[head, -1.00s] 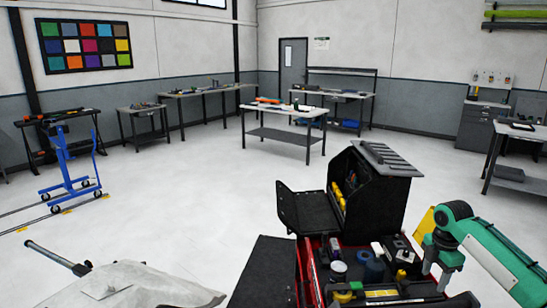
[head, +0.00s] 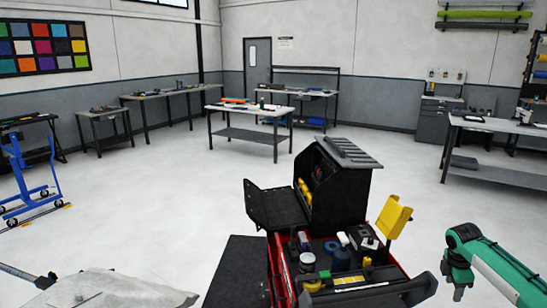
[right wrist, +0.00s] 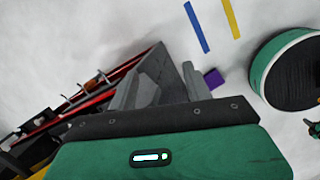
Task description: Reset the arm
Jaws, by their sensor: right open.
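My right arm, green with a white stripe, comes in at the lower right of the head view. Its gripper (head: 458,287) hangs downward just right of the tool cart (head: 278,262), apart from it. In the right wrist view my right gripper (right wrist: 158,85) has its two grey fingers apart, with nothing held between them. The red edge of the cart (right wrist: 95,85) shows left of and behind the fingers. My left gripper is not in view.
The cart carries an open black box (head: 345,190), a yellow piece (head: 393,216), cups and small tools. A grey sheet-covered form (head: 110,290) lies at lower left. A workbench (head: 490,172) stands at right. The floor (head: 410,170) between cart and benches is clear.

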